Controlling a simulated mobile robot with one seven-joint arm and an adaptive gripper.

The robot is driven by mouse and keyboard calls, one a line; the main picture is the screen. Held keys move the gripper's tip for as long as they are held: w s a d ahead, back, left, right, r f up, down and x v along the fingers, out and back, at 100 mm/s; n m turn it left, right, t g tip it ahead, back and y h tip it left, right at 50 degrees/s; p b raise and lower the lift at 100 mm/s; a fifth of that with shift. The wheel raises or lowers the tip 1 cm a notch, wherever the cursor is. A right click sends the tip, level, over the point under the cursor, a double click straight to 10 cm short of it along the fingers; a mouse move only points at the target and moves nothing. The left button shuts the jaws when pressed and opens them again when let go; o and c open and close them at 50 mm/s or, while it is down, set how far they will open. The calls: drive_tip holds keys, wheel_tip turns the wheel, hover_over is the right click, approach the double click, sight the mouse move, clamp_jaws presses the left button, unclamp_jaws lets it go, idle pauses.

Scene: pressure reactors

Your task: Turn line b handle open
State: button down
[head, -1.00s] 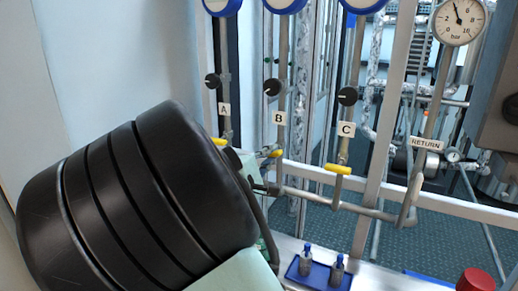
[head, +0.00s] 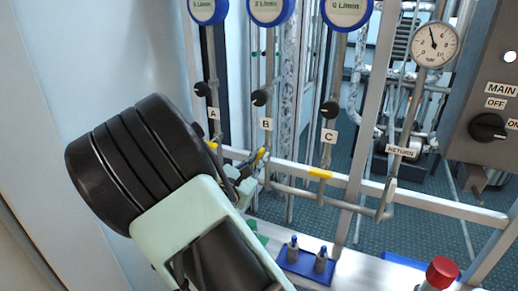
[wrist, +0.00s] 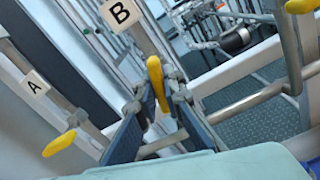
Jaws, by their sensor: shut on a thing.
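The yellow line B handle (head: 262,157) sits on the pipe below the B label (head: 266,124) in the head view. It stands steeply tilted, close to the line of its pipe. In the wrist view the same handle (wrist: 158,84) rises between the two fingers of my gripper (wrist: 163,108), which are closed on it from both sides. In the head view my gripper (head: 248,178) is partly hidden behind my own arm. The B flow display (head: 270,8) appears to read 2 L/min.
Yellow handles of line A (wrist: 60,144) and line C (head: 320,174) flank line B and lie across their pipes. A rail and pipe run behind. A blue tray (head: 303,263) with small bottles and a red knob (head: 441,272) are at the bottom.

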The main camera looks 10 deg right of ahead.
drive_tip(key=shift+r+n+p, duration=0.1)
drive_tip(key=shift+n+p, duration=1.4)
drive_tip(key=shift+n, duration=0.2)
drive_tip(key=c, duration=2)
unclamp_jaws()
drive_tip(key=v, duration=1.2)
drive_tip(key=shift+d, duration=0.1)
